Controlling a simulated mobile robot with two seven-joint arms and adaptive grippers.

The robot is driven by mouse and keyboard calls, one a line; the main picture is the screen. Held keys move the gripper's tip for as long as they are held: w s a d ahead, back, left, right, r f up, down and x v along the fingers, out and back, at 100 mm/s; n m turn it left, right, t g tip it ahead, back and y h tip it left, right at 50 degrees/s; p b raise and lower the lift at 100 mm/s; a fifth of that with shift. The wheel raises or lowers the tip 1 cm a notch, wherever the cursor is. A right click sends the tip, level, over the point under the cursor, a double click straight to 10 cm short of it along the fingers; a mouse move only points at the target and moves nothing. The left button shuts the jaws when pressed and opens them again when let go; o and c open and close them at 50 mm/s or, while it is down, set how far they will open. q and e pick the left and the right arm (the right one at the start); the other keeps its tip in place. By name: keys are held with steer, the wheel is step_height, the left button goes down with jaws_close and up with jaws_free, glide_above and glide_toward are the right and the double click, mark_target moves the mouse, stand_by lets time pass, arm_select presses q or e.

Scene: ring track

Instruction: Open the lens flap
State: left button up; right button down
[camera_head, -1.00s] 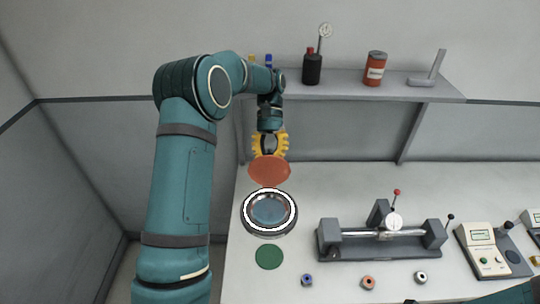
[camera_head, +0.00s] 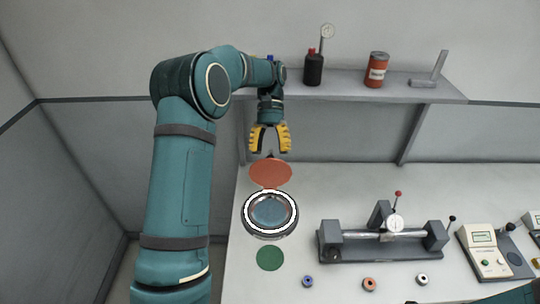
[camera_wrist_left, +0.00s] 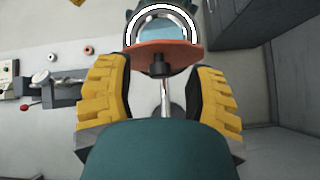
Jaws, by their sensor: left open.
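The lens flap (camera_head: 270,173) is an orange-red oval plate. It stands raised at the back edge of a round lens housing (camera_head: 249,224) with a white ring and a bluish lens (camera_head: 270,212), which lies uncovered. My left gripper (camera_head: 270,152) has yellow fingers spread apart, just behind and above the flap, empty. In the left wrist view, the flap (camera_wrist_left: 160,52) is seen nearly edge-on between and beyond the fingers, with a dark knob on a rod (camera_wrist_left: 158,66) in front. My right gripper is out of view; only a bit of my arm shows at lower right.
A green disc (camera_head: 270,257) lies in front of the housing. A grey bench fixture (camera_head: 380,240) with a dial stands to the right, small rings (camera_head: 369,283) before it. A shelf (camera_head: 350,88) with a bottle and red can runs behind.

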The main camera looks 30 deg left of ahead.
arm_select(q)
step_height(320, 180, up, 7)
stand_by(0.3)
steer(key=shift+s, duration=0.1)
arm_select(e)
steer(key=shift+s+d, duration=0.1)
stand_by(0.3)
